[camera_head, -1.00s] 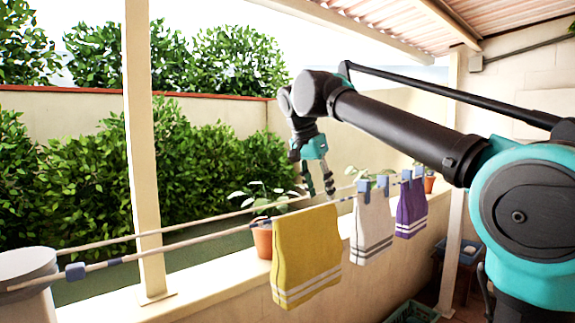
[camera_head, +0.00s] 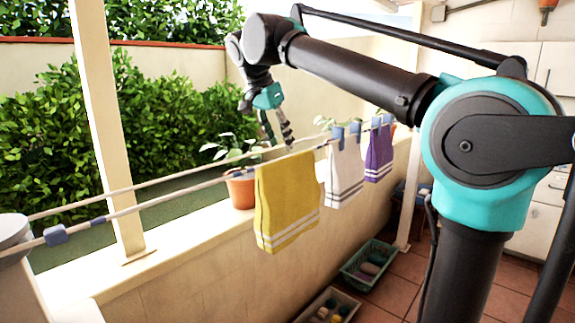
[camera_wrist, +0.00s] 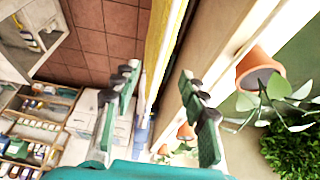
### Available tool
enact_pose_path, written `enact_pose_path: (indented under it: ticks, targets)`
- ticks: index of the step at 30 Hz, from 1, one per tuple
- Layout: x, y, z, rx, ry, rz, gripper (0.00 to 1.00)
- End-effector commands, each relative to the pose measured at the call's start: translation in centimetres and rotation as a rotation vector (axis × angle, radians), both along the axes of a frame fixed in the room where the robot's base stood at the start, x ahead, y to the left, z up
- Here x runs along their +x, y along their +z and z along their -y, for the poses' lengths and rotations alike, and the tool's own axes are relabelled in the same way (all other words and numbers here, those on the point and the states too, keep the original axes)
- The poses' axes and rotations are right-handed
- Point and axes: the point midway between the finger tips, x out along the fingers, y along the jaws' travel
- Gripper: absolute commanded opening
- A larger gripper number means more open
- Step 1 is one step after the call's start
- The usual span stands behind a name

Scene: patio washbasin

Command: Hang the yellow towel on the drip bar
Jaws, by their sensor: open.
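The yellow towel (camera_head: 287,203) with white stripes near its lower edge hangs folded over the nearer of two thin bars (camera_head: 140,207). I cannot tell which bar or rail here is the drip bar. In the wrist view, the towel (camera_wrist: 157,45) shows as a narrow yellow strip seen edge-on, beyond and between the fingertips. My gripper (camera_head: 279,138) is above and behind the towel's top edge in the head view. Its fingers (camera_wrist: 160,80) are apart, with nothing held between them.
A white towel (camera_head: 344,172) and a purple towel (camera_head: 379,154) hang to the right, with blue clips. A potted plant (camera_head: 240,190) stands on the wall ledge behind the yellow towel. Crates (camera_head: 368,264) sit on the tiled floor. A white post (camera_head: 104,140) rises at left.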

Motion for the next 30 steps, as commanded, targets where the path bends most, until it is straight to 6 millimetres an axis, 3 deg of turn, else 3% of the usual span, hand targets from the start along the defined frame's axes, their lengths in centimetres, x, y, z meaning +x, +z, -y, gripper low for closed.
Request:
enact_pose_path:
  ticks: [9, 15, 29, 30]
  targets:
    - [1.6, -5.3, 1.5, 0.000, 0.000, 0.000, 0.43]
    - [2.4, -7.5, 2.0, 0.000, -0.001, 0.000, 0.43]
    - [2.6, -8.4, 2.3, 0.000, 0.001, 0.000, 0.43]
    - [2.6, -8.4, 2.3, 0.000, 0.001, 0.000, 0.38]
